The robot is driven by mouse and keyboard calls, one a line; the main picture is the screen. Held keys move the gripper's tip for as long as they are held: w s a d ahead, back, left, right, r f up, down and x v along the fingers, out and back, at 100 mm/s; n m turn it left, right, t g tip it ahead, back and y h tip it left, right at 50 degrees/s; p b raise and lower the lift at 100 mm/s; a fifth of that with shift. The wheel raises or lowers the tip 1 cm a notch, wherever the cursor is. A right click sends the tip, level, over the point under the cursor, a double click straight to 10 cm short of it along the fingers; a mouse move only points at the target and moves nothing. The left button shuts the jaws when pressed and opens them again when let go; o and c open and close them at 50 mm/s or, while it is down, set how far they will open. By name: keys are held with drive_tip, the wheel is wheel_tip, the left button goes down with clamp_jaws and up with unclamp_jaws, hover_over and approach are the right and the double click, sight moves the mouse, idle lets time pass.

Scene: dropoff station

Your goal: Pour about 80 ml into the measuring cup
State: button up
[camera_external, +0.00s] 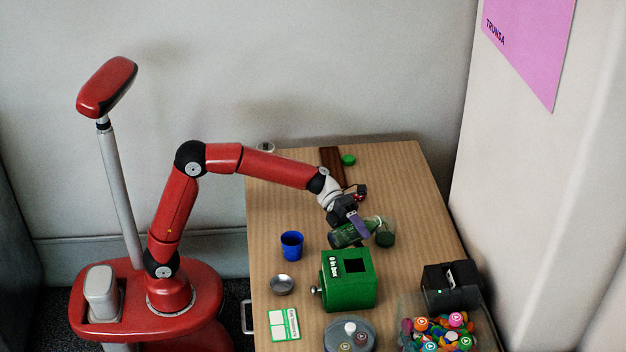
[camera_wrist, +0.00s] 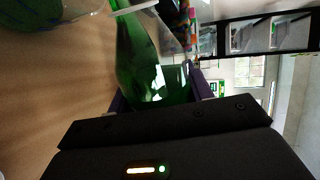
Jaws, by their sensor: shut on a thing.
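My gripper (camera_external: 356,224) is shut on a green glass bottle (camera_external: 343,237) and holds it tilted over on its side, above the right half of the table. The bottle (camera_wrist: 150,70) fills the middle of the wrist view between my dark purple fingers. A clear vessel that looks like the measuring cup (camera_external: 386,238) stands at the bottle's right end, with green showing low inside it. Part of a clear vessel with green in it (camera_wrist: 50,14) also shows at the top left of the wrist view. I cannot tell whether liquid is flowing or whether bottle and cup touch.
A blue cup (camera_external: 291,246), a small metal dish (camera_external: 282,285) and a green box (camera_external: 347,291) stand nearby on the table (camera_external: 275,215). A clear bin of colourful tokens (camera_external: 437,336) and a black device (camera_external: 452,286) are at the front right. A green lid (camera_external: 348,160) lies at the back.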

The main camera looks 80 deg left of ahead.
drive_tip(key=shift+w+r+n, duration=0.1)
drive_tip(key=shift+r+n, duration=0.2)
drive_tip(key=shift+r, duration=0.1)
idle(1.4)
drive_tip(key=shift+f+m, duration=0.4)
drive_tip(key=shift+f, duration=0.1)
drive_tip(key=b, duration=0.3)
drive_tip(key=shift+f+m, duration=0.4)
drive_tip(key=shift+t+b, duration=0.3)
drive_tip(key=shift+b, duration=0.5)
drive_tip(key=shift+r+m, duration=0.4)
drive_tip(key=shift+r, duration=0.1)
drive_tip(key=shift+s+d+f+m+b, duration=0.15)
drive_tip(key=shift+s+m+b, duration=0.15)
drive_tip(key=shift+b, duration=0.7)
drive_tip(key=shift+m+t+b, duration=0.3)
drive_tip(key=shift+b, duration=0.5)
drive_tip(key=shift+w+r+y, duration=0.1)
drive_tip(key=shift+r+y, duration=0.2)
drive_tip(key=shift+r, duration=0.1)
drive_tip(key=shift+m+b, duration=0.3)
drive_tip(key=shift+m, duration=0.1)
